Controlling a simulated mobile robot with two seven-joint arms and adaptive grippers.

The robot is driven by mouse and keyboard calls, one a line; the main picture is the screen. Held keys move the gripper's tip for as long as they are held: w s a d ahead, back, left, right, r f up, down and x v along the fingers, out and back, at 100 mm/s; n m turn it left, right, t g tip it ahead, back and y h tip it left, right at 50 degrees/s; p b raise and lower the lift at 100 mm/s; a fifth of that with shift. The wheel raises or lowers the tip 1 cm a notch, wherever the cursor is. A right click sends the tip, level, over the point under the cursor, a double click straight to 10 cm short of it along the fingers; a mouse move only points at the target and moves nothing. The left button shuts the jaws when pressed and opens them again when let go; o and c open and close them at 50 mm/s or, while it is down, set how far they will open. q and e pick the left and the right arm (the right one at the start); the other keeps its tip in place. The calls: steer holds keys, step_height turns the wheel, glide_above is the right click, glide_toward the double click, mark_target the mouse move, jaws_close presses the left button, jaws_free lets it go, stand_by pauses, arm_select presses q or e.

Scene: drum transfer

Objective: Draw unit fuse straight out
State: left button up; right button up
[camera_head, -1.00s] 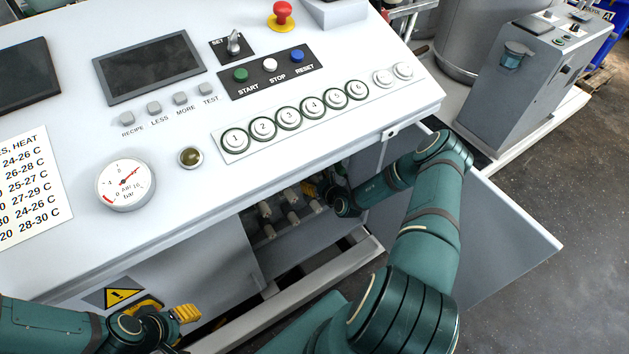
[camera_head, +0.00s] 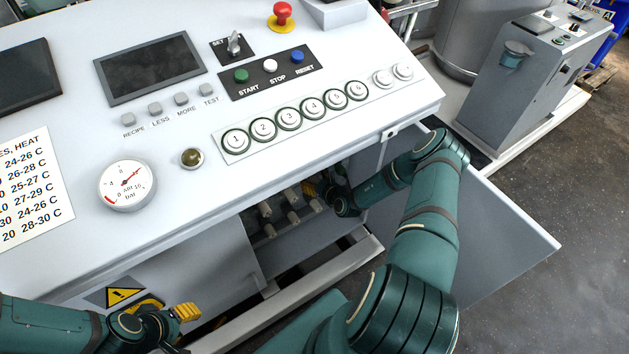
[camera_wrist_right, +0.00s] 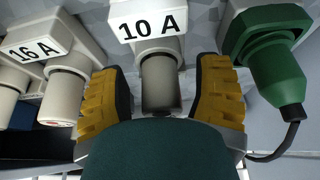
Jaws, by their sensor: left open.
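In the right wrist view a pale grey fuse with a darker end (camera_wrist_right: 160,85) stands under a label reading 10 A (camera_wrist_right: 148,25). My right gripper (camera_wrist_right: 162,95) has its yellow-padded fingers one on each side of this fuse, with gaps left and right, so it is open around it. My dark green wrist part covers the lower middle of the view. In the head view the right gripper (camera_head: 313,189) reaches into the open cabinet beside a row of fuses (camera_head: 291,197); its fingertips are partly hidden. My left gripper (camera_head: 180,318) is open and empty at the lower left.
Fuses labelled 16 A (camera_wrist_right: 40,48) stand to the left, and a green plug (camera_wrist_right: 276,70) with a black cable is close on the right. The console (camera_head: 190,130) overhangs the cabinet opening. An open door panel (camera_head: 500,240) stands right of my right arm.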

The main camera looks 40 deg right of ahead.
jaws_close()
steer(key=shift+s, duration=0.2)
steer(key=shift+s+a+p, duration=0.2)
steer(key=shift+s+p, duration=0.55)
steer(key=shift+s, duration=0.65)
steer(key=shift+s+a+p, duration=0.15)
steer(key=shift+s+p, duration=0.6)
steer(key=shift+s, duration=0.6)
